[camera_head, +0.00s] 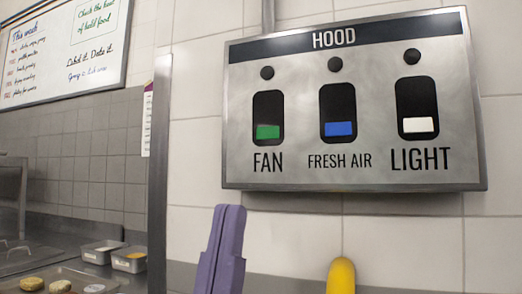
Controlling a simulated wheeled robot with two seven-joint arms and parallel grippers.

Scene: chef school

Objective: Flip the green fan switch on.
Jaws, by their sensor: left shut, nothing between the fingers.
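The green fan switch (268,132) is in the left slot of the metal HOOD panel (300,95) on the wall, above the word FAN. Its green part sits at the bottom of the dark slot. The round indicator above it is dark. My left gripper (229,209), purple, is shut and empty. It points up, below and a little left of the fan switch, and shows apart from the switch in the picture. The wrist behind it is cut off by the bottom edge. My right gripper cannot be made out.
The blue fresh air switch (340,129) and white light switch (418,125) sit to the right of the fan switch. A yellow rounded thing (341,276) rises at the bottom edge. A metal post (159,180) stands left of the panel. Small food trays (129,260) are lower left.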

